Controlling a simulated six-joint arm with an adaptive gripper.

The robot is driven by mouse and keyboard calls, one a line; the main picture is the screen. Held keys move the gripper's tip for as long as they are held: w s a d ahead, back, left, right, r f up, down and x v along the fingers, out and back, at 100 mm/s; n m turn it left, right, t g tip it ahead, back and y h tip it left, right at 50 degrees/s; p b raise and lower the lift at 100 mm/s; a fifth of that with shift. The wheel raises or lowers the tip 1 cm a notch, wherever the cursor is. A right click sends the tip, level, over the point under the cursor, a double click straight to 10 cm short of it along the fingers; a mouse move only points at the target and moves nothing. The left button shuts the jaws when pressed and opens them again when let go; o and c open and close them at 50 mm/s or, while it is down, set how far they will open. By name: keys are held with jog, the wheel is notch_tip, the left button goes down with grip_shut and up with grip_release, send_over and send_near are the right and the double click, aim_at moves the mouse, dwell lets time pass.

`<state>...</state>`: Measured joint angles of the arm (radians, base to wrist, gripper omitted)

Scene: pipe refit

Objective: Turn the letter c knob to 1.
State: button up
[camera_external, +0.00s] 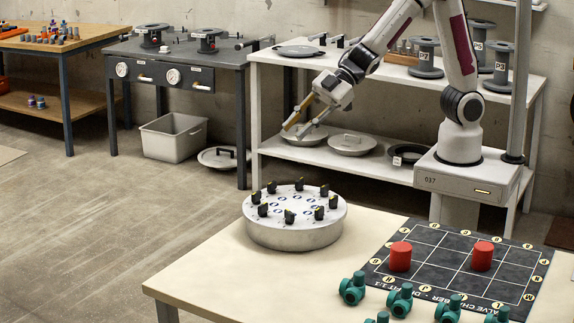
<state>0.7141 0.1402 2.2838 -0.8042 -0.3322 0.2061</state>
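A round grey drum (293,236) stands on the near table. Several small black knobs (290,216) with yellow marks stand in a ring on its top, among blue ring markings. The letters and numbers by the knobs are too small to read, so I cannot tell which knob is c or where it points. My gripper (294,132) is in the air above and behind the drum, in front of the white shelf. Its two fingers point down and left, spread apart, with nothing visible between them. It touches no knob.
On the near table (206,274), right of the drum, lies a dark grid board (436,262) with two red cylinders (400,257). Several teal valves (400,299) stand along its front edge. A white shelf (270,62) with spools and lids is behind. The table left of the drum is clear.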

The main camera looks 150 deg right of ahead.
jog(key=d+f+t+y, duration=0.1)
jog(key=d+f+y, duration=0.1)
jog(key=d+f, duration=0.35)
jog(key=t+y, duration=0.2)
jog(key=y, duration=0.1)
send_near(272, 182)
jog(key=x, duration=0.2)
jog(key=shift+a+f, duration=0.1)
jog(key=shift+f, duration=0.1)
jog(key=shift+w, duration=0.15)
jog(key=shift+x, duration=3.85)
jog(key=shift+r, duration=0.1)
jog(key=shift+c, duration=0.4)
grip_shut()
